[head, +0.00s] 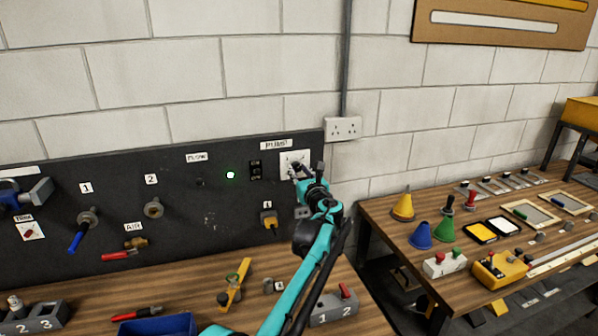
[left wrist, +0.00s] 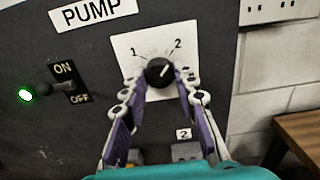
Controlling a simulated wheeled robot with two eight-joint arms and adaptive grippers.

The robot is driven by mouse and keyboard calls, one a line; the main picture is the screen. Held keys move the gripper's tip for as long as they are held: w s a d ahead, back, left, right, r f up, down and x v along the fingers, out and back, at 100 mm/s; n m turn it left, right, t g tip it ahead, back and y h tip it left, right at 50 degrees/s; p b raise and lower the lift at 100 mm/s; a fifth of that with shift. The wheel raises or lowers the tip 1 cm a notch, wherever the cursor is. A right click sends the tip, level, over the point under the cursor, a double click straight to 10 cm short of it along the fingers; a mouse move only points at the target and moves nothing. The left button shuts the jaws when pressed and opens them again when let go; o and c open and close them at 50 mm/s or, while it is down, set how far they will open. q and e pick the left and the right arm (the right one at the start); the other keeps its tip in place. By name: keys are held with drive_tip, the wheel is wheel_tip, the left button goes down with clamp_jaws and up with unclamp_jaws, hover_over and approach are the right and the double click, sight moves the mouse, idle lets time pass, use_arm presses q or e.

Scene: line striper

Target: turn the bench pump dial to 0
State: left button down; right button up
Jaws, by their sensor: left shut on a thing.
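The pump dial is a black round knob (left wrist: 159,72) on a white plate (left wrist: 133,42) under a PUMP label (left wrist: 93,12) in the left wrist view. The marks 1 and 2 show at its upper left and upper right. Its white pointer line leans up and right, toward 2. No 0 mark shows; the lower plate is partly hidden by the fingers. My left gripper (left wrist: 160,92) is shut on the knob, with one finger at each side. In the head view my left gripper (head: 299,172) covers much of the dial on its white plate (head: 290,157).
An ON/OFF switch (left wrist: 65,85) and a lit green lamp (left wrist: 25,95) are left of the dial. A yellow-handled part (head: 269,218) is below it on the black panel (head: 215,230). A wall socket (head: 343,128) is to the right. A second bench with cones stands farther right.

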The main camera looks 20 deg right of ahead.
use_arm(q)
drive_tip(key=n+p, duration=0.2)
drive_tip(key=n, duration=0.1)
drive_tip(key=shift+r, duration=0.15)
drive_tip(key=n+p, duration=0.2)
drive_tip(key=n, duration=0.3)
drive_tip(key=shift+p, duration=0.4)
drive_tip(key=n+p, duration=0.1)
drive_tip(key=n, duration=0.3)
drive_tip(key=n+p, duration=0.1)
drive_tip(key=n, duration=0.4)
drive_tip(key=shift+p, duration=0.3)
drive_tip(key=n, duration=0.4)
drive_tip(key=shift+n+p, duration=0.3)
drive_tip(key=shift+p, duration=0.1)
drive_tip(key=n, duration=0.9)
drive_tip(key=shift+p, duration=0.4)
drive_tip(key=shift+n, duration=2.5)
